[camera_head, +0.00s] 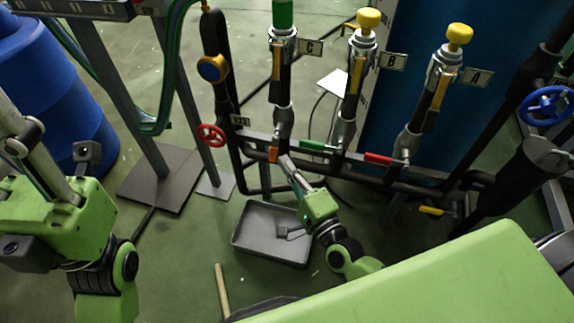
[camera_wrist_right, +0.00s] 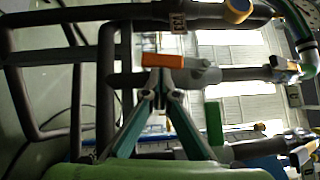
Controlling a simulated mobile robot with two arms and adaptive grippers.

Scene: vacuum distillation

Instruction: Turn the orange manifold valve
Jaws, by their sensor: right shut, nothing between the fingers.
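The orange manifold valve handle (camera_head: 273,154) sits on the dark pipe manifold below hose C, left of the green handle (camera_head: 318,146) and red handle (camera_head: 382,159). My right gripper (camera_head: 284,160) is shut and empty, its tips right at the orange handle. In the right wrist view the orange handle (camera_wrist_right: 162,61) lies crosswise just beyond the closed fingertips (camera_wrist_right: 160,80); whether they touch it I cannot tell. My left gripper (camera_head: 30,145) is at the left edge, away from the manifold, its fingertips cut off or unclear.
A red handwheel (camera_head: 211,135) is left of the orange handle, and a blue handwheel (camera_head: 548,106) is far right. A grey tray (camera_head: 270,215) lies on the floor below my right gripper. A blue barrel (camera_head: 40,85) stands at the left. Hoses rise above the manifold.

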